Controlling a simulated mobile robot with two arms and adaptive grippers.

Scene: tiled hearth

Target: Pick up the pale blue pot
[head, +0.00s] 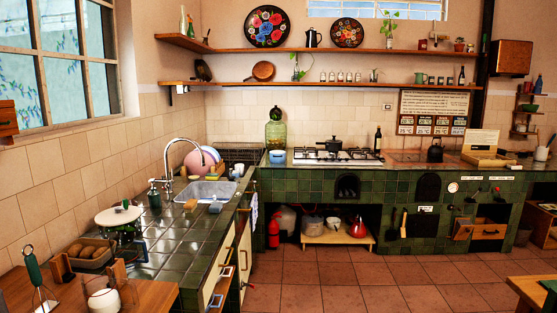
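A small, round, light blue vessel (277,157) stands on the green tiled counter in the corner, just left of the stove; it looks like the pale blue pot. It sits in front of a large green glass jar. It is small and far away in the head view, so its handles and lid cannot be made out. Neither of my grippers shows in the head view, and nothing is seen touching the vessel.
The stove (337,154) with a dark pan (327,144) is right of the vessel. The sink (208,190) is to its left. A wooden table (150,292) fills the near left; another table edge (530,290) is at right. The tiled floor (350,285) between is clear.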

